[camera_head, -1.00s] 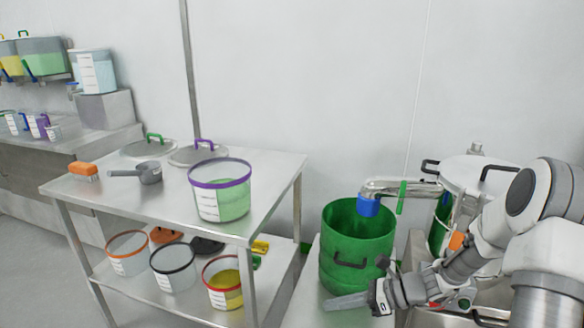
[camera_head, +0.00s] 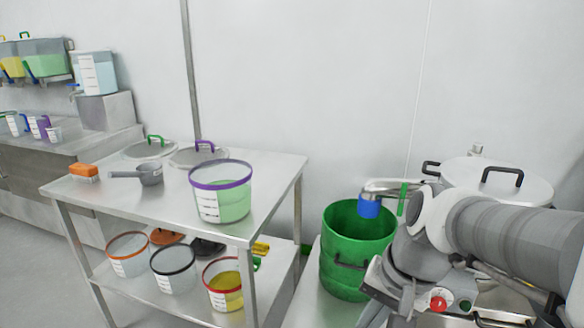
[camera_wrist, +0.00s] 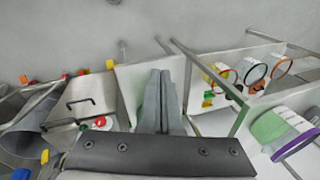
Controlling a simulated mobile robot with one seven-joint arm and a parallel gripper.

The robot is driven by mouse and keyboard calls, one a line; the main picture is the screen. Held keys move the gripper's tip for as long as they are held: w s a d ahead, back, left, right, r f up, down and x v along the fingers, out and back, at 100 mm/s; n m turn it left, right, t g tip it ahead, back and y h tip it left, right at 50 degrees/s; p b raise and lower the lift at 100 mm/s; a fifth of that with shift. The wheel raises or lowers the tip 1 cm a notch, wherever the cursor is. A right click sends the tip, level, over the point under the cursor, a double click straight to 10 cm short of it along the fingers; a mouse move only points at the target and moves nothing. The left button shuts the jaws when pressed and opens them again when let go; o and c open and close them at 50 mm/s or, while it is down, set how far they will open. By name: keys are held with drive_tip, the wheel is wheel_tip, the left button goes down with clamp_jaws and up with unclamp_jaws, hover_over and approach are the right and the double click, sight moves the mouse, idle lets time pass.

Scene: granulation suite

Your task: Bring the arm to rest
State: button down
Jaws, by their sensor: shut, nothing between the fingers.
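In the wrist view my gripper (camera_wrist: 161,85) points out over the work area, its two grey fingers side by side and together, with nothing between them. In the head view my arm comes in from the right, and its end hangs low in front of the green drum's right side; the fingertips are out of that picture at the bottom.
The open green drum (camera_head: 345,275) stands left of my arm, below a blue-ended spout (camera_head: 369,206). A lidded steel vessel (camera_head: 500,175) is behind my arm. A steel trolley (camera_head: 130,200) on the left carries a purple-rimmed tub (camera_head: 222,196), a grey scoop (camera_head: 150,174) and an orange brush (camera_head: 84,170).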

drive_tip(key=s+d+r+n+t+h+p, duration=0.1)
drive_tip(key=s+r+n+t+p, duration=0.1)
drive_tip(key=r+p, duration=0.8)
drive_tip(key=s+d+r+n+t+h+p, duration=0.1)
drive_tip(key=s+d+r+n+p, duration=0.1)
drive_tip(key=r+p, duration=0.8)
wheel_tip(320, 180, up, 6)
drive_tip(key=shift+s+f+n+t, duration=0.25)
drive_tip(key=shift+s+n+t, duration=0.15)
drive_tip(key=shift+n, duration=0.3)
drive_tip(key=c, duration=1.5)
unclamp_jaws()
drive_tip(key=shift+c, duration=0.2)
